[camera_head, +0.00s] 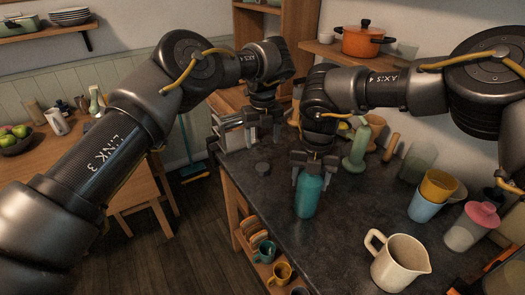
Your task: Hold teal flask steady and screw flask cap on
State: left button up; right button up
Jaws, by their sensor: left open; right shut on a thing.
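The teal flask (307,197) stands upright near the left edge of the dark counter. My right gripper (313,179) comes down over it from above and is shut on its upper part, with a finger on each side. The gripper hides the flask's neck and top. A small dark round piece (262,168), which looks like the flask cap, lies on the counter to the left of the flask. My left gripper (263,136) is open, above and behind this dark piece and apart from it.
A cream jug (399,262) stands at the front right of the counter (345,215). Stacked yellow and blue cups (430,194) and a pink-lidded container (471,226) stand to the right. A green bottle (356,150) stands just behind the flask. Counter around the dark piece is clear.

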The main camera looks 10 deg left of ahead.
aim_at(262, 167)
pick_arm(q)
notch_tip(262, 167, up, 2)
jog(key=shift+c, duration=0.2)
jog(key=shift+f, duration=0.15)
jog(key=shift+c, duration=1.1)
jog(key=f, duration=0.1)
jog(key=f+n, duration=0.2)
jog(key=f, duration=0.1)
jog(key=shift+s+a+f, duration=0.1)
jog(key=shift+s+a, duration=0.05)
jog(key=shift+s, duration=0.1)
jog(key=shift+c, duration=0.4)
jog(key=shift+f+n, duration=0.25)
jog(key=shift+n, duration=0.45)
jog(key=n, duration=0.2)
jog(key=shift+w+f+n, duration=0.1)
jog(key=shift+w+n, duration=0.2)
jog(key=shift+f, duration=3.5)
